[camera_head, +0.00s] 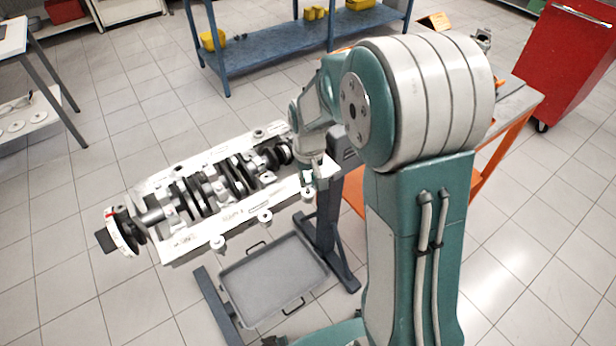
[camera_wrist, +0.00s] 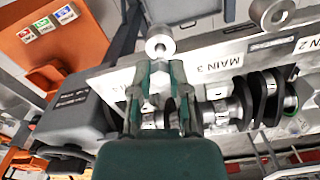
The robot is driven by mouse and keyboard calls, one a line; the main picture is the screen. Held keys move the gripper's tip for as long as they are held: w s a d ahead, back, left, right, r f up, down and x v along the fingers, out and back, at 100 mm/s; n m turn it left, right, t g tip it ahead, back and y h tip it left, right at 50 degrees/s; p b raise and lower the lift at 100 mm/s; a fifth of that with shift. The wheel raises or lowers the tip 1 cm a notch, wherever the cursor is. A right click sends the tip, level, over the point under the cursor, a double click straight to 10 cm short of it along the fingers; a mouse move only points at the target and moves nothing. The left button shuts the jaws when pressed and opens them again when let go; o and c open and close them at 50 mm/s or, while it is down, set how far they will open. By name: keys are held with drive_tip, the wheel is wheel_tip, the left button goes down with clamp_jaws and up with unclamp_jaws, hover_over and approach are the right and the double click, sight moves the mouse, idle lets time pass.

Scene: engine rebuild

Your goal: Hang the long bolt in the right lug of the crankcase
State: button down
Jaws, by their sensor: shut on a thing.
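The crankcase (camera_head: 179,249) is a long pale block on a stand, with round lugs along its near side. Its right lug (camera_head: 307,193) is just below my gripper (camera_head: 309,178) in the head view. In the wrist view, my gripper (camera_wrist: 161,70) is shut, with its fingertips right beside a round pale lug (camera_wrist: 160,47) near the "MAIN 3" mark. The long bolt is largely hidden between the fingers. I cannot tell whether its shank is inside the lug.
The crankshaft (camera_head: 208,188) lies along the crankcase. A grey tray (camera_head: 272,283) sits below it. An orange-framed table (camera_head: 520,103) stands behind my arm, a blue bench (camera_head: 285,48) at the back and a red cabinet (camera_head: 566,60) at the far right.

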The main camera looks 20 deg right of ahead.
drive_tip(key=shift+f, duration=1.7)
idle(1.0)
drive_tip(key=c, duration=0.8)
unclamp_jaws()
drive_tip(key=shift+c, duration=0.2)
drive_tip(key=shift+r, duration=1.5)
drive_tip(key=o, duration=0.6)
drive_tip(key=shift+c, duration=0.2)
